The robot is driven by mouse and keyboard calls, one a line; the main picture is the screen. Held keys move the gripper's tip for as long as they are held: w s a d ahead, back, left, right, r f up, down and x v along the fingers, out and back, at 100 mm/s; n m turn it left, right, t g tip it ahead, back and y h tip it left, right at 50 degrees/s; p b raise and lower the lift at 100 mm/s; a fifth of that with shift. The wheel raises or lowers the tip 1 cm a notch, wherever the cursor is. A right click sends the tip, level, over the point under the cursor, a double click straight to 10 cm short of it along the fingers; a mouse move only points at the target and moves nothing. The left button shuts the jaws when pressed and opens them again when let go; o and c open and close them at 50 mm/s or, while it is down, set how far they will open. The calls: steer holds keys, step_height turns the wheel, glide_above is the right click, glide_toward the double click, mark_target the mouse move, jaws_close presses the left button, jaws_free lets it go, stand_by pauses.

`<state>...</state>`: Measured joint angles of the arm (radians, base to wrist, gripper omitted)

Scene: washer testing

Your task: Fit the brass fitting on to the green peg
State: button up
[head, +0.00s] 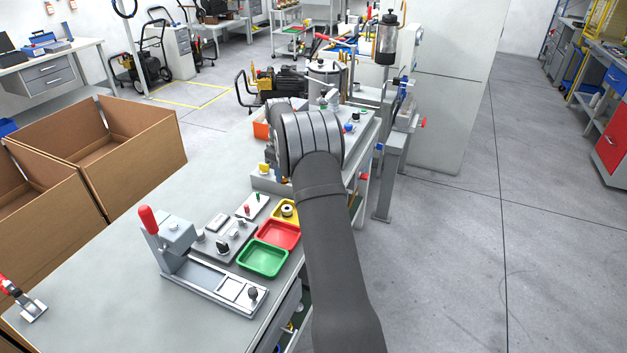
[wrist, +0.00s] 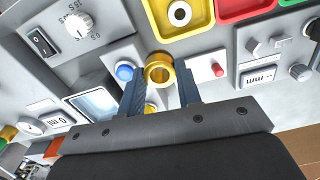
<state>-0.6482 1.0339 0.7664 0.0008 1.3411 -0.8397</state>
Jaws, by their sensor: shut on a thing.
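My gripper (wrist: 161,80) shows in the wrist view, its two dark fingers on either side of the brass fitting (wrist: 159,63), a gold ring with an open bore. It is shut on this fitting near the fingertips. A small light plate (head: 250,208) on the bench carries a red peg (head: 246,210) and what looks like the small green peg (head: 257,197). In the wrist view the red peg (wrist: 217,70) stands just right of the gripper; I cannot make out the green peg there. In the head view my arm hides the gripper and fitting.
A yellow tray (wrist: 207,27) holds a dark ring with a pale centre. Red (head: 292,244) and green (head: 262,274) trays lie beside it. A panel with a blue button (wrist: 124,71) is close left of the fitting. A red-handled press (head: 170,236) stands nearer the front.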

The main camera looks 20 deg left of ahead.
steer(key=shift+n, duration=0.5)
steer(key=a, duration=0.3)
steer(key=s+a+f, duration=0.1)
steer(key=a, duration=0.2)
steer(key=s+a, duration=0.1)
steer(key=a, duration=0.2)
steer(key=shift+a+f, duration=0.2)
steer(key=shift+a, duration=0.1)
glide_above(258, 195)
steer(key=shift+w+a+f, duration=0.15)
steer(key=shift+f, duration=0.9)
steer(key=shift+w+a+f, duration=0.1)
steer(key=shift+a+f, duration=0.05)
steer(key=shift+f, duration=0.9)
steer(key=shift+f, duration=0.2)
steer(key=shift+f, duration=1.5)
steer(key=shift+f, duration=0.1)
steer(key=shift+r, duration=2.45)
